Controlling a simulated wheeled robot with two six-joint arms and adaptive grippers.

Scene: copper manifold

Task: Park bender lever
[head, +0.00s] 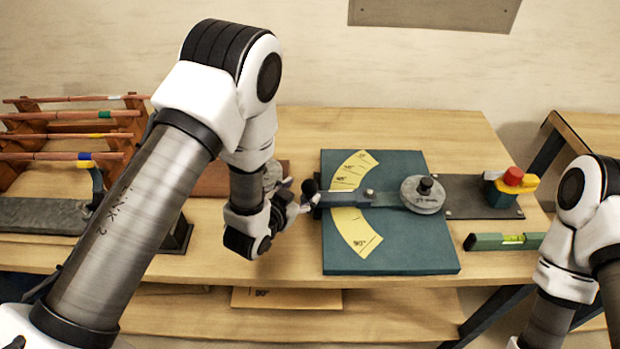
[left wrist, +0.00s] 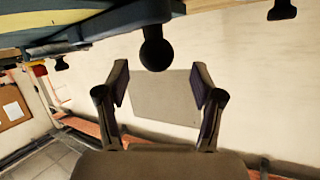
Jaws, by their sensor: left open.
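The bender lever (head: 385,199) is a dark bar lying across the bender plate (head: 400,248), from the round grey disc (head: 426,197) leftwards over the yellow angle scale (head: 352,225). Its black ball knob (head: 310,187) is at the left end, just past the plate's edge. My left gripper (head: 302,197) is open and empty, right beside the knob. In the left wrist view the knob (left wrist: 156,52) hangs ahead of my open fingers (left wrist: 160,75), roughly centred between them. I cannot tell whether a finger touches it. My right arm shows at the right edge, its gripper out of view.
A rack with copper pipes (head: 62,137) stands at the left behind my left arm. A red and yellow device (head: 510,185) sits right of the plate, with a green spirit level (head: 503,241) in front. The bench (head: 450,135) is clear behind the plate.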

